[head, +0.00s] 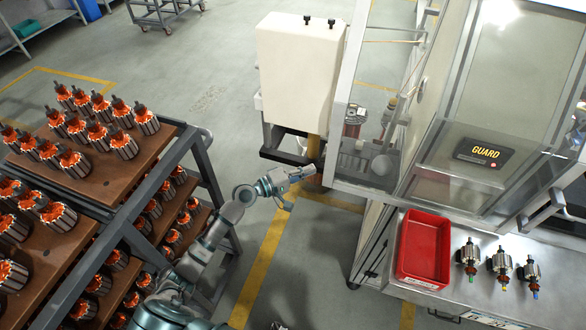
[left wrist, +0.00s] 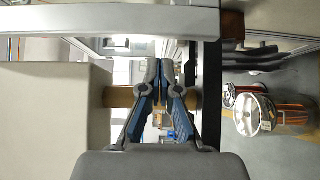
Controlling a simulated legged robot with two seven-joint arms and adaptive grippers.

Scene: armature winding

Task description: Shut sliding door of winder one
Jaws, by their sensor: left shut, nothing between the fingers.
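The winder (head: 395,150) stands at the right, with a grey frame and clear panels. A clear panel with a black GUARD label (head: 485,152) covers its front. I cannot tell which panel is the sliding door or how far it is open. My left gripper (head: 303,174) is shut and empty by the winder's lower left frame corner; I cannot tell if it touches. In the left wrist view its fingers (left wrist: 161,72) are together below a pale grey bar (left wrist: 120,20), in front of a brown cylinder (left wrist: 120,97). My right gripper is out of view.
A rack (head: 160,160) with several armatures stands at the left. A cream cabinet (head: 300,70) stands behind my gripper. A red tray (head: 424,247) and three armatures (head: 501,265) are on the winder's ledge.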

